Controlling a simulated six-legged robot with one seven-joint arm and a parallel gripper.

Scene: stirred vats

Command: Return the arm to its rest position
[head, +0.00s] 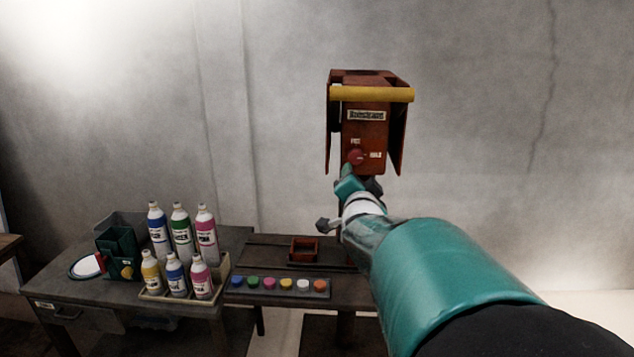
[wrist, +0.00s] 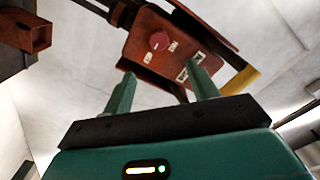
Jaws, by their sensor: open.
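My arm, teal and grey, reaches forward from the lower right of the head view. The red box (head: 366,128) has a round red knob (head: 356,156) and small labels. The knob also shows in the wrist view (wrist: 159,41), beyond the fingertips. I cannot tell whether a finger touches the box.
A dark workbench (head: 80,296) at left holds several bottles (head: 180,232), some in a tray, and a green holder (head: 118,253). A lower table has a row of coloured caps (head: 270,283) and a small open red box (head: 304,249). The air left of my arm is clear.

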